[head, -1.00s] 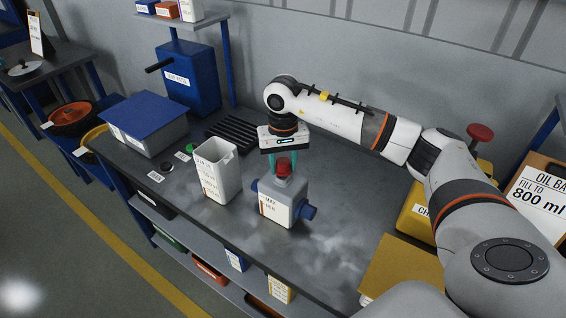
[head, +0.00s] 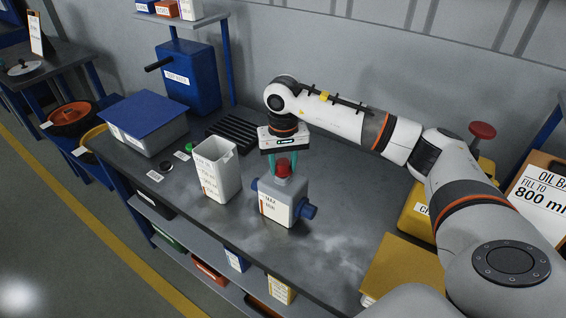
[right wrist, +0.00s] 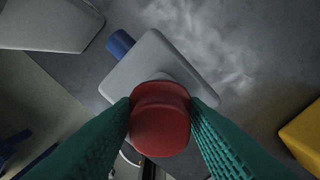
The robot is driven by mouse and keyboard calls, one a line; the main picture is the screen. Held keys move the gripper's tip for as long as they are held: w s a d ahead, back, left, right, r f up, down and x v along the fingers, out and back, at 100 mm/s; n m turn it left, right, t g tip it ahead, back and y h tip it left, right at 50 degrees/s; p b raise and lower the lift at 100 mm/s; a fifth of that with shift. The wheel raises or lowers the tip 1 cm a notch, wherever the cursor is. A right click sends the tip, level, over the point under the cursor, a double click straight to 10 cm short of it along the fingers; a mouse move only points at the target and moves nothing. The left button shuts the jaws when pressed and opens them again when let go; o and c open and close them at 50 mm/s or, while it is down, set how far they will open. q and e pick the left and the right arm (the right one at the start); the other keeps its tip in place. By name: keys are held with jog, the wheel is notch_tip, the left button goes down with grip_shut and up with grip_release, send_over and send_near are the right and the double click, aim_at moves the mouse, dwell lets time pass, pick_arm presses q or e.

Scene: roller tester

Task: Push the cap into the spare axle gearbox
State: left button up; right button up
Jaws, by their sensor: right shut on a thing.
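The red cap (head: 283,165) sits at the top of the grey gearbox (head: 284,199), which has blue axle stubs and a white label. The gearbox stands upright on the bench. My right gripper (head: 283,158) points down and is shut on the cap. In the right wrist view the green fingers of my right gripper (right wrist: 160,118) press on both sides of the red cap (right wrist: 160,122), above the grey gearbox body (right wrist: 155,62). The cap hides the opening, so I cannot tell how deep it sits. My left gripper is not in view.
A white open jug (head: 216,168) stands just left of the gearbox. A black ribbed rack (head: 233,132) and a grey box with a blue lid (head: 143,122) are farther back left. Yellow boxes (head: 402,266) stand at right. The bench front is clear.

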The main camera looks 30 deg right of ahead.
jog(key=shift+f, duration=0.3)
jog(key=o, duration=1.1)
jog(key=shift+o, duration=0.2)
notch_tip(320, 180, up, 12)
jog(key=b, duration=0.2)
